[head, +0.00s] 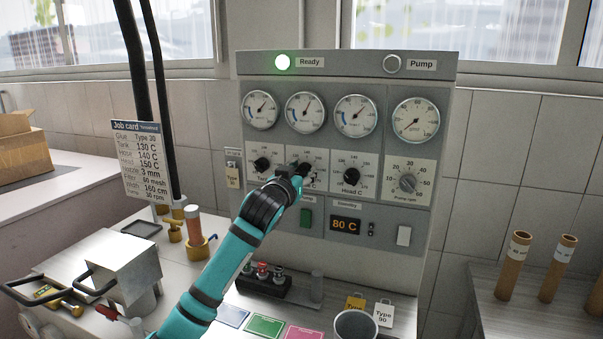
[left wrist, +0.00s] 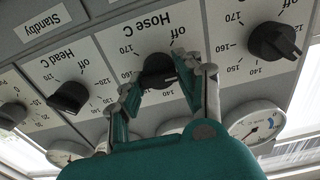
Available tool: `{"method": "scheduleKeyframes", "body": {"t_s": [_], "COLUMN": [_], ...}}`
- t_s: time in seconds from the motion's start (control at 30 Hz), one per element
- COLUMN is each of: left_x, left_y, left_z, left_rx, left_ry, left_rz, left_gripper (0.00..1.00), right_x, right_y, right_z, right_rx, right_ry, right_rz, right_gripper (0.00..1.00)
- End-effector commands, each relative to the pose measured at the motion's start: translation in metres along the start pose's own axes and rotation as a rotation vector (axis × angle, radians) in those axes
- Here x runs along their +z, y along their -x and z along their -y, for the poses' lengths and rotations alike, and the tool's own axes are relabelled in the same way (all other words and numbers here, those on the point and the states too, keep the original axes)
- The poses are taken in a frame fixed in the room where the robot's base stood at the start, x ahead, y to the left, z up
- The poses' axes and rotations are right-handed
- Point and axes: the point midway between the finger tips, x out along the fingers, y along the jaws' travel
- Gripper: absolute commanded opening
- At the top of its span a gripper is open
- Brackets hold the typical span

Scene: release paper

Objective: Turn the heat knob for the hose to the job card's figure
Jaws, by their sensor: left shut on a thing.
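The Hose C knob (left wrist: 158,68) is black and sits on a white dial plate in the middle of the control panel. My left gripper (left wrist: 163,85) is shut on it, one finger on each side. In the head view the same gripper (head: 296,174) covers much of the Hose C dial. The wrist view is upside down; off, 170 and 140 show around the knob, but I cannot read its pointer surely. The job card (head: 139,160) hangs at the left and reads Tank 130 C, Hose 140 C, Head 150 C. My right gripper is not in view.
The Tank knob (head: 262,164) and Head C knob (head: 351,177) flank the hose knob closely. A pump speed knob (head: 407,183) is further right. Gauges (head: 305,112) are above, an 80 C display (head: 345,224) below.

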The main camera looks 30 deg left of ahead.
Motion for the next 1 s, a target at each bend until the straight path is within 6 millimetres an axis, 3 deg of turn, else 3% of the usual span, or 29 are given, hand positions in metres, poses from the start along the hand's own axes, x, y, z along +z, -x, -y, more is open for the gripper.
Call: {"method": "scheduleKeyframes", "body": {"t_s": [0.37, 1.0], "left_x": [-0.003, -0.002], "left_y": [0.0, 0.0], "left_z": [0.0, -0.002], "left_rx": [0.0, 0.001], "left_ry": [-0.146, -0.737], "left_rz": [0.001, 0.002], "left_gripper": [0.03, 0.03], "right_x": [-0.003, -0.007], "right_y": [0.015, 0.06], "right_z": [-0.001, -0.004], "right_rx": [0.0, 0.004], "right_ry": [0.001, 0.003], "right_rz": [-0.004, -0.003], "right_gripper": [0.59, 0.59]}}
